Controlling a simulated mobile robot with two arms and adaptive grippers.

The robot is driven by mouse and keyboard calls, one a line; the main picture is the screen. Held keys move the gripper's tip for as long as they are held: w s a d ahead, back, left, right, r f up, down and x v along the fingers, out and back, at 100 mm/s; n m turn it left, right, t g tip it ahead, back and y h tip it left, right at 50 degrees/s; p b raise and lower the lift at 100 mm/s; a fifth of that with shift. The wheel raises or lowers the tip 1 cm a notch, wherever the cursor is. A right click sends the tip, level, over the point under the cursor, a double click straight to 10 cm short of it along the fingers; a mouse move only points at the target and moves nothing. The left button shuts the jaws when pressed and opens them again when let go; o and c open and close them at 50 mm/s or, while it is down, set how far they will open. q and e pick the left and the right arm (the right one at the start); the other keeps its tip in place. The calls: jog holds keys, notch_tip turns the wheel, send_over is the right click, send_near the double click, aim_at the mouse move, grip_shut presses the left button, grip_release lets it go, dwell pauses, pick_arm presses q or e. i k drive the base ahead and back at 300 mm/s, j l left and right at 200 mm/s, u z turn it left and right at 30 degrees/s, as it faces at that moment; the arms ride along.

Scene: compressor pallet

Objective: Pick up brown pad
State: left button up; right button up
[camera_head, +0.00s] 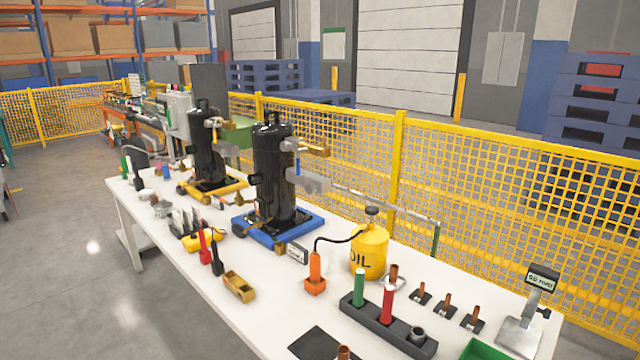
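No clear single brown pad can be told apart. Small brownish pieces sit at the corners of the blue base (262,238) under the nearer black compressor (273,175), one at its front corner (281,248); they are too small to identify. A tan-brown block-like object (239,286) lies on the white table (185,270) near its front edge, left of the orange tool. Neither of my grippers is in view.
A second black compressor (206,150) stands on a yellow base behind. A yellow oil can (369,250), an orange-based tool (315,275), a dark holder (388,328) and a gauge stand (525,325) crowd the right side. A yellow fence (470,180) runs behind the table.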

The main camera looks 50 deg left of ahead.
aim_at(154, 199)
jog(key=u, duration=2.65)
jog(key=z, duration=1)
jog(key=i+j+z, duration=0.1)
jog(key=j, duration=0.3)
jog(key=i+j, duration=0.2)
jog(key=j, duration=0.2)
jog(key=i+j+z, duration=0.15)
jog(key=j, duration=0.2)
jog(key=i+j+z, duration=0.1)
jog(key=j, duration=0.35)
jog(key=i+j, duration=0.15)
jog(key=j, duration=0.25)
jog(key=z, duration=0.05)
